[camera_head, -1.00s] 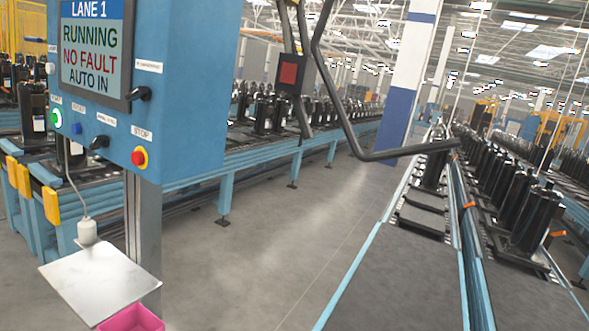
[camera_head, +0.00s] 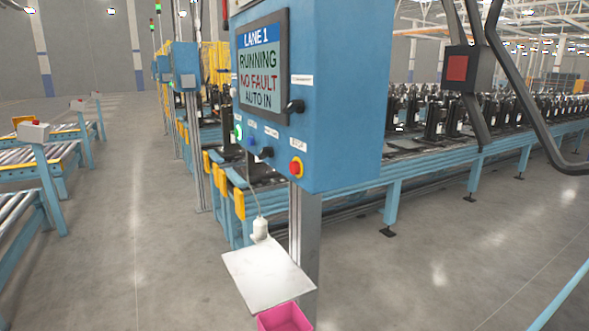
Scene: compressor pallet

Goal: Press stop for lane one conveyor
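The blue lane one control panel (camera_head: 340,110) stands on a grey post near the middle of the view. Its screen (camera_head: 261,72) reads LANE 1, RUNNING, NO FAULT, AUTO IN. The red stop button (camera_head: 296,168) on a yellow base sits at the lower right of the panel face, under a small label. A lit green button (camera_head: 238,132), a blue button (camera_head: 251,141) and a dark knob (camera_head: 266,152) sit to its left. A black rotary handle (camera_head: 293,106) is beside the screen. My gripper does not show, and nothing touches the stop button.
A grey shelf plate (camera_head: 268,272) juts out below the panel, with a pink bin (camera_head: 285,318) under it. Conveyors carrying black compressors (camera_head: 437,118) run behind. Roller conveyors (camera_head: 40,160) stand at the left. The floor between (camera_head: 140,240) is clear. A dark bent bar (camera_head: 525,90) hangs at right.

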